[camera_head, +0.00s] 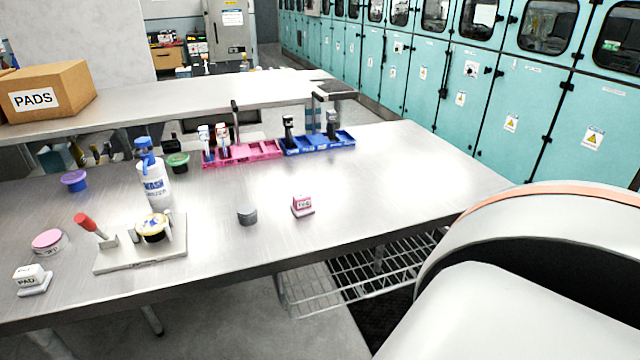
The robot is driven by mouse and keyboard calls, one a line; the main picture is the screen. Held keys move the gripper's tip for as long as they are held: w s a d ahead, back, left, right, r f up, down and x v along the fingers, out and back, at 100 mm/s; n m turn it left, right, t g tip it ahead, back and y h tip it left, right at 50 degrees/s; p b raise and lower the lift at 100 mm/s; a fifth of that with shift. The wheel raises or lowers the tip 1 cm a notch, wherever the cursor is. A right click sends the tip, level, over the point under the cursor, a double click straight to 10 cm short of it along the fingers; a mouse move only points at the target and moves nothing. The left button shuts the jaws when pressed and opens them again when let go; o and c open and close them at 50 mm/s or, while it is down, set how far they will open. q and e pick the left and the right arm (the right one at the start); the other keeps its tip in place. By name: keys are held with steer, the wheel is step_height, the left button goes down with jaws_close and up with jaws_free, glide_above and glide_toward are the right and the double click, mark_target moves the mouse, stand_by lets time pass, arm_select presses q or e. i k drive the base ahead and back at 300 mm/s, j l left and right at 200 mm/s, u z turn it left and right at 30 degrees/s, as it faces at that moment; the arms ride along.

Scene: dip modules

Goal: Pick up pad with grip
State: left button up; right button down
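A white block labelled PAD (30,276) sits on a thin pale base near the table's front left edge. A smaller pink and white block with a label (302,204) sits on a thin base near the table's front middle; its text is too small to read surely. Both rest on the steel table (400,185). I cannot tell from the label alone which one is the pad with grip. Neither of my grippers is in view, and nothing is seen holding either block.
A grey cylinder (247,215) stands left of the pink block. A fixture plate with a red-handled lever (110,263), a WASH bottle (153,182), a pink-topped tub (48,242), and pink (262,151) and blue (338,142) trays stand around. The right tabletop is clear. My white arm fills the lower right.

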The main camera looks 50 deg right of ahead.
mark_target(301, 205)
steer(key=z, duration=1.4)
